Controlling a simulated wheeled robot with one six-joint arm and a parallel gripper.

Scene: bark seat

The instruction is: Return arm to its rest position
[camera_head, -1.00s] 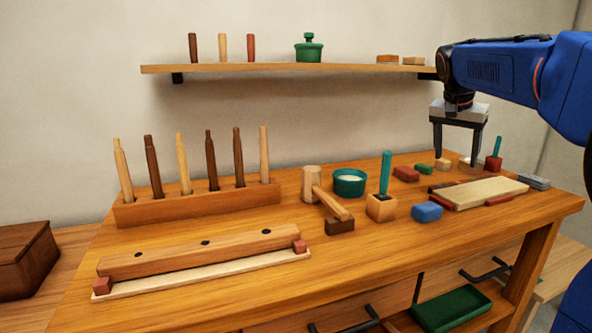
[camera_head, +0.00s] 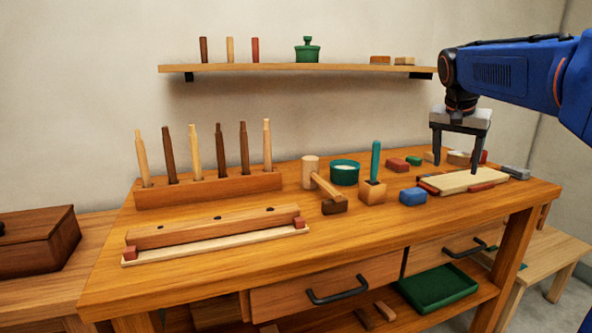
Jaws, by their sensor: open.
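My gripper (camera_head: 455,168) hangs from my blue arm at the right, fingers pointing down and spread apart with nothing between them. In the picture its fingertips are over the far right part of the workbench (camera_head: 225,283), by the pale board (camera_head: 462,180) with red blocks at its edges. I cannot tell exactly how high above the board the tips are.
On the bench stand a rack (camera_head: 208,188) of upright pegs, a long drilled wooden bar (camera_head: 215,227), a mallet (camera_head: 325,187), a green bowl (camera_head: 344,172) and a blue block (camera_head: 413,197). A wall shelf (camera_head: 300,69) runs behind. A green tray (camera_head: 437,288) lies below.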

